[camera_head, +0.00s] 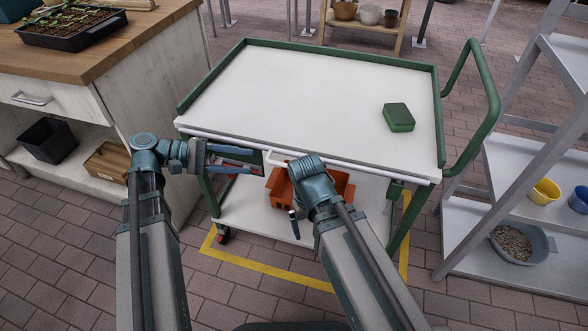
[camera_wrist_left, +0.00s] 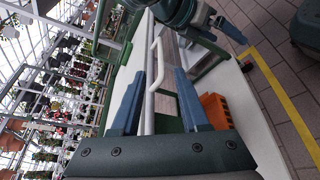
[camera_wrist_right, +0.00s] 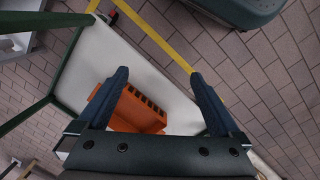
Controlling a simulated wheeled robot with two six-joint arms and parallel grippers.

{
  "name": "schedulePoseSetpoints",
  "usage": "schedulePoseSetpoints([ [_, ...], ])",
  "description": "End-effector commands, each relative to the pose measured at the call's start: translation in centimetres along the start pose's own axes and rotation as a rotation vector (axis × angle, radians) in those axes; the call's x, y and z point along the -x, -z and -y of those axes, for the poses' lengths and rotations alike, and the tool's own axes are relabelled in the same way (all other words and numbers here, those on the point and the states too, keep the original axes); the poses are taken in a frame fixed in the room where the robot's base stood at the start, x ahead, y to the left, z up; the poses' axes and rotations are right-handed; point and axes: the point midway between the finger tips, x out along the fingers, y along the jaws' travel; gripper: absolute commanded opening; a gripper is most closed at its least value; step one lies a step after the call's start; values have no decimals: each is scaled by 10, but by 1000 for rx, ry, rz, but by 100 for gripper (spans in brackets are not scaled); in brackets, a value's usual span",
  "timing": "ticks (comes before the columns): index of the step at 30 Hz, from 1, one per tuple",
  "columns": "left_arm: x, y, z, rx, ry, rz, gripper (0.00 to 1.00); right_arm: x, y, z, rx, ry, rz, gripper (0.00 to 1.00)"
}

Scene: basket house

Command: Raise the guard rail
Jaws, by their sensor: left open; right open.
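The guard rail (camera_head: 370,170) is a pale bar along the near edge of the green-framed cart. It lies about level with the white cart top (camera_head: 290,90). A white handle (camera_wrist_left: 154,66) on it shows in the left wrist view, between the fingers of my left gripper (camera_wrist_left: 160,75). That gripper (camera_head: 248,160) is open, pointing right at the near edge; contact with the handle is unclear. My right gripper (camera_wrist_right: 159,73) is open and points down over the lower shelf, near an orange crate (camera_wrist_right: 138,110). In the head view its wrist hides part of the rail and crate.
A green box (camera_head: 398,118) rests on the cart top, otherwise clear. A potting bench (camera_head: 120,50) stands close at the left. A grey shelf rack (camera_head: 500,225) with pots stands at the right. Yellow floor tape (camera_head: 270,270) runs around the cart.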

Motion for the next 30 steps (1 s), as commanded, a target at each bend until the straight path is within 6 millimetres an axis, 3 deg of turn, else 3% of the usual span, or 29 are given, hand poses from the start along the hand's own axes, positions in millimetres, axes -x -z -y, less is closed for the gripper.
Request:
schedulePoseSetpoints([
  [18, -112, 0, 3, 0, 4, 3, 45, -25, 2, 2, 1, -5, 0, 100],
  [24, -129, 0, 2, -1, 3, 1, 45, -28, 2, 2, 1, -5, 0, 100],
  [30, -133, 0, 1, 0, 2, -1, 45, -29, 2, 2, 1, -6, 0, 100],
])
